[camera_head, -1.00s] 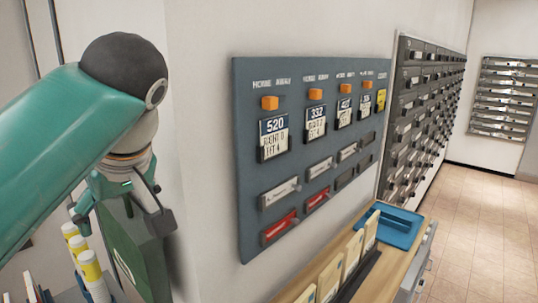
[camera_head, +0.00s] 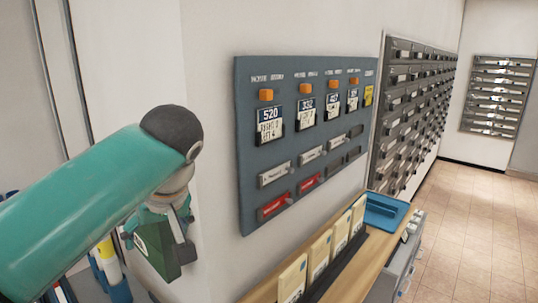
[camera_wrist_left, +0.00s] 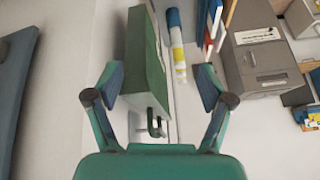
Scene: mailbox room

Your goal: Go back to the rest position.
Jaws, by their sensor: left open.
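My left gripper (camera_head: 160,222) hangs at the lower left of the head view, at the end of my teal arm, partly hidden by that arm. In the left wrist view the left gripper (camera_wrist_left: 161,88) has its two fingers spread wide apart. A dark green box (camera_wrist_left: 147,58) shows between and beyond the fingers, and nothing is seen clamped. The green box (camera_head: 152,252) also overlaps the gripper in the head view; whether they touch I cannot tell. My right gripper is in neither view.
A blue-grey panel (camera_head: 318,163) with labels and orange tabs hangs on the wall. Below it a wooden counter (camera_head: 352,284) carries cream cards (camera_head: 318,255) and a blue tray (camera_head: 386,213). Dark mailboxes (camera_head: 412,110) line the wall. The tiled floor (camera_head: 480,215) at right is clear.

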